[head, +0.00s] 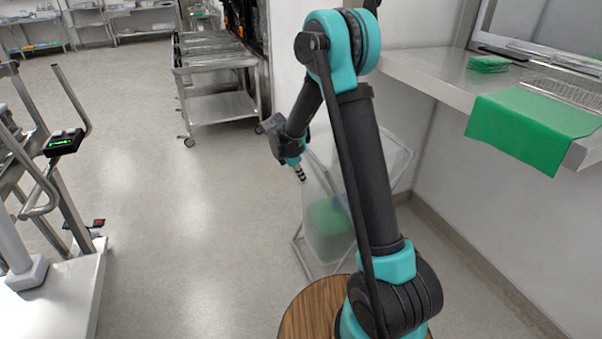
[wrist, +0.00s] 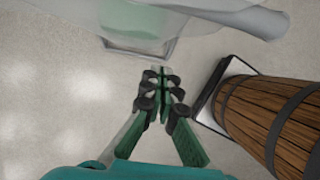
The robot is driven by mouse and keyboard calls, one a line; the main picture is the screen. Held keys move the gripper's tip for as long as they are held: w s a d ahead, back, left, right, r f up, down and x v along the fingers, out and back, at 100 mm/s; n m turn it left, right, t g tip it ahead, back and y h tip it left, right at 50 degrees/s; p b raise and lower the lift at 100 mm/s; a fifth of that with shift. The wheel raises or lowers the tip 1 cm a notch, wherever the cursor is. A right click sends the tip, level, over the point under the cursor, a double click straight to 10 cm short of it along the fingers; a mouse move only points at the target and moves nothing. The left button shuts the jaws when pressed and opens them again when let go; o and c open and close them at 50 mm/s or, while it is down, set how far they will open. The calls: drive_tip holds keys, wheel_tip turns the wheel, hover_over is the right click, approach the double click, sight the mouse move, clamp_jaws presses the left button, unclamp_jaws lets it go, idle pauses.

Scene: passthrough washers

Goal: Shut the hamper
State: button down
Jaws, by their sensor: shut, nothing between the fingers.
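The hamper (head: 322,205) is a pale, see-through bag on a thin metal frame, with green cloth showing inside. It stands on the floor beyond my arm, which hides part of it. A pale panel, perhaps its lid, slants up at its right; I cannot tell exactly how far it is open. My gripper (head: 301,174) is shut and empty, pointing down at the hamper's upper left side in the head view. In the wrist view my gripper (wrist: 160,72) points toward the hamper's see-through bag (wrist: 150,20) and its frame at the top. I cannot tell whether they touch.
A steel counter (head: 425,72) with green cloths (head: 535,128) runs along the right wall. A metal cart (head: 215,75) stands at the back. A steel machine (head: 50,260) is at the left. The floor between is clear.

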sight(321, 192)
drive_tip(key=shift+w+d+f, duration=0.3)
drive_tip(key=shift+d+f, duration=0.45)
drive_tip(key=shift+d, duration=0.2)
drive_tip(key=shift+w+d+f, duration=0.3)
drive_tip(key=shift+d+f, duration=0.5)
drive_tip(key=shift+d, duration=0.1)
drive_tip(key=shift+w+d+f, duration=0.3)
drive_tip(key=shift+d+f, duration=0.45)
drive_tip(key=shift+d, duration=0.2)
drive_tip(key=shift+d, duration=0.1)
drive_tip(key=w+d, duration=0.4)
drive_tip(key=d, duration=0.8)
drive_tip(key=w+d, duration=0.3)
drive_tip(key=d, duration=0.9)
drive_tip(key=w+d, duration=0.4)
drive_tip(key=d, duration=0.8)
drive_tip(key=shift+w, duration=0.35)
